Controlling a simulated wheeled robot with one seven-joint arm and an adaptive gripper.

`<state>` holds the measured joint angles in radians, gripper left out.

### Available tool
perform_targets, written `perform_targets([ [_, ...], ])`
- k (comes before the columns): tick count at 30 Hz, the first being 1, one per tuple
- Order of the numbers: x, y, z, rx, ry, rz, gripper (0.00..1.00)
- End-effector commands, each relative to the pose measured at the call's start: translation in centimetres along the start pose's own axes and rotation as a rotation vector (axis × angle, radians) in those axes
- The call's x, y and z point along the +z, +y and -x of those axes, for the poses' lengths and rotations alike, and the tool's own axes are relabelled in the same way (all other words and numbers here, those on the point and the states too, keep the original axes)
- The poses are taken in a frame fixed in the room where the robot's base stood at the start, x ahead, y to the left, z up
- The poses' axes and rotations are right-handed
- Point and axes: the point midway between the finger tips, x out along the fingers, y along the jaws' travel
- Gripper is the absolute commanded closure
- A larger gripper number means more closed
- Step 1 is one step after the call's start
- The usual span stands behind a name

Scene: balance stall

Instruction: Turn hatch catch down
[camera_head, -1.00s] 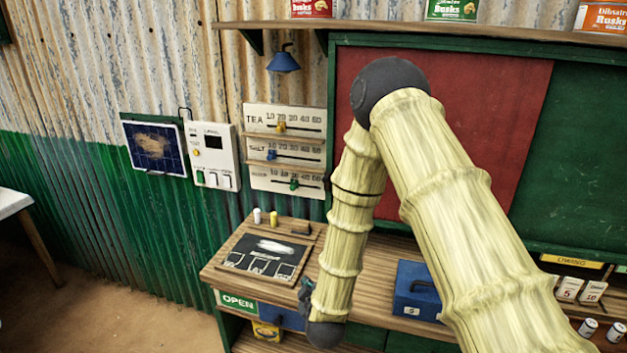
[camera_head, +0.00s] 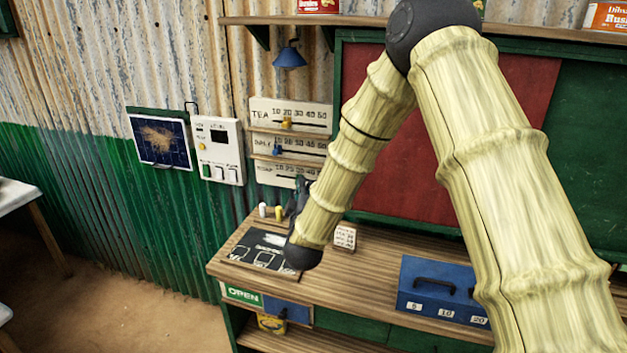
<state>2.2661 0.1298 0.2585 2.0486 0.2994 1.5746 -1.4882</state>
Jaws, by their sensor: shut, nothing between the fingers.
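I cannot make out a hatch catch in this view. A large panel, red (camera_head: 400,170) at the left and green (camera_head: 592,150) at the right in a dark green frame, stands behind the counter and may be the hatch. My arm crosses in front of it and hides part. My gripper (camera_head: 298,192) shows only as a small dark shape beyond my wrist, above the counter's left part and just in front of the slider boards. It is shut and empty, apart from the panel. Its fingertips are mostly hidden.
A wooden counter (camera_head: 365,280) holds a blue cash box (camera_head: 440,290), a small printed block (camera_head: 345,237) and a dark slate (camera_head: 255,250). On the wall hang slider boards (camera_head: 290,115), a white switch box (camera_head: 218,150), a blue panel (camera_head: 160,140) and a blue lamp (camera_head: 289,57).

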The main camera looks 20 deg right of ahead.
Motion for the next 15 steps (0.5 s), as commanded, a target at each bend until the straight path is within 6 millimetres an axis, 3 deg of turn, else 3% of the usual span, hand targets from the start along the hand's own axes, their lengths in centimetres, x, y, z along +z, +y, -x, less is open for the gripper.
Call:
perform_targets([
  [15, -0.1, 0.3, -7.5, 0.0, -0.001, -0.002, 1.0],
])
